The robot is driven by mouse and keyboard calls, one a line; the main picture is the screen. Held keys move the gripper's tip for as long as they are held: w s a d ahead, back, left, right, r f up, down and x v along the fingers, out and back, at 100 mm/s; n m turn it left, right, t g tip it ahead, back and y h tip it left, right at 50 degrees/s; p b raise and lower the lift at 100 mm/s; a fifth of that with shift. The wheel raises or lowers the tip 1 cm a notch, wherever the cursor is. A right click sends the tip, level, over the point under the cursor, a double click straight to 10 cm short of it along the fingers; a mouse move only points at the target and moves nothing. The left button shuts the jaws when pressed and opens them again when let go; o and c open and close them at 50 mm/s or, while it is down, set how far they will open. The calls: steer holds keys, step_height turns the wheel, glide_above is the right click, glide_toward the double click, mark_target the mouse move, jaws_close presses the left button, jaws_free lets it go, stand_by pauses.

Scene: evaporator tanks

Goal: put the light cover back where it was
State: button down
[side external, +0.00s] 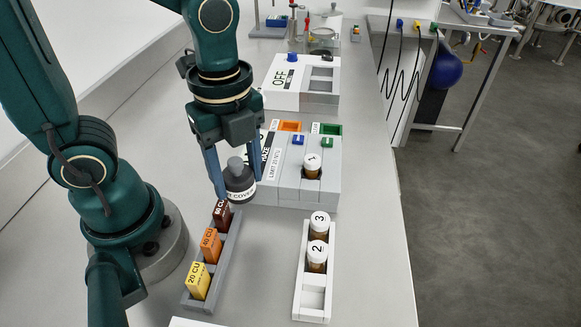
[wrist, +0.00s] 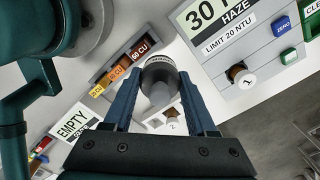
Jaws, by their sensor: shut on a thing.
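The light cover (side external: 238,185) is a dark grey cylinder with a knob on top and a white label band. My gripper (side external: 236,192) is shut on it, one finger on each side. It is between the meter's left side and the colour-block rack; I cannot tell its exact height above the table. In the wrist view the cover (wrist: 160,78) sits between the fingertips and hides what is behind it. The grey haze meter (side external: 290,190) reads 30 in the wrist view, with "LIMIT 20 NTU". Vial 1 (side external: 312,167) stands uncovered in the meter's well.
A grey rack (side external: 222,270) holds yellow, orange and brown blocks near the cover. A white rack (side external: 314,298) holds vials 3 (side external: 319,222) and 2 (side external: 317,256), its front slot empty. An "OFF" device (side external: 300,78) stands behind the meter. An "EMPTY" sign (wrist: 75,125) shows in the wrist view.

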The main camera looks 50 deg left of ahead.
glide_above(262, 265)
step_height(262, 265, down, 4)
steer(key=shift+a+f, duration=0.1)
steer(key=shift+f, duration=2.2)
steer(key=shift+f, duration=0.15)
steer(key=shift+c, duration=1)
jaws_free()
